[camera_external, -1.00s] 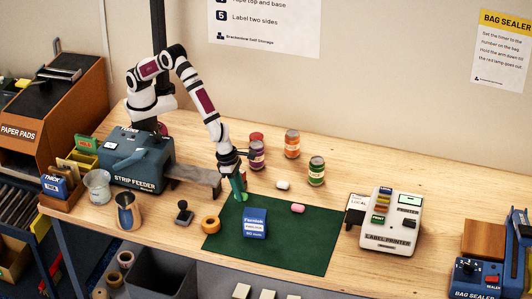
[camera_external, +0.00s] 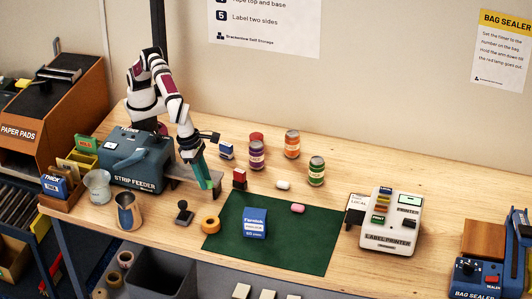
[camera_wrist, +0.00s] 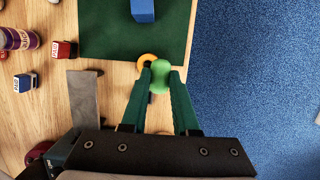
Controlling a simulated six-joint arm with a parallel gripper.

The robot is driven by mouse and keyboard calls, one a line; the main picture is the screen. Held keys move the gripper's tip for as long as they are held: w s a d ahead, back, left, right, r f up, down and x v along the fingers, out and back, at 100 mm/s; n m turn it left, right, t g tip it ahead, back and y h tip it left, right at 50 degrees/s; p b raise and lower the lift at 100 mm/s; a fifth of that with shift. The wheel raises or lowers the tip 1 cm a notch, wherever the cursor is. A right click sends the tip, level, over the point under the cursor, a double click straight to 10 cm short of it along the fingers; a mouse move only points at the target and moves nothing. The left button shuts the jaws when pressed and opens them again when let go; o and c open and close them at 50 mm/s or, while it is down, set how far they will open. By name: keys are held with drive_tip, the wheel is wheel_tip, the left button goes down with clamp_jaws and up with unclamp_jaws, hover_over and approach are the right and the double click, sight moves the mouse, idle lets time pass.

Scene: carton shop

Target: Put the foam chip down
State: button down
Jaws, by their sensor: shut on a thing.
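My gripper (camera_external: 206,184) hangs fingers-down over the wooden table, left of the green mat and close to the end of the grey chute. In the wrist view its green fingers (camera_wrist: 160,82) are closed around a green foam chip (camera_wrist: 160,75). The chip sits between the fingertips; in the external view it is hard to tell apart from the green fingers. A white foam chip (camera_external: 283,185) lies on the wood behind the mat. A pink foam chip (camera_external: 298,208) lies on the mat near its back edge.
The green mat (camera_external: 300,245) carries a blue box (camera_external: 255,222). A tape roll (camera_external: 210,223) sits at its left edge, with a dark stamp (camera_external: 184,212) nearby. A label printer (camera_external: 392,220) is at the right.

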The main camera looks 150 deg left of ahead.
hover_over(247, 211)
wheel_tip(247, 211, down, 6)
drive_tip(key=f, duration=0.4)
drive_tip(key=shift+s+d+f, duration=0.2)
drive_tip(key=shift+s+d, duration=0.1)
drive_tip(key=shift+d, duration=0.05)
drive_tip(key=shift+f, duration=0.15)
drive_tip(key=c, duration=0.7)
unclamp_jaws()
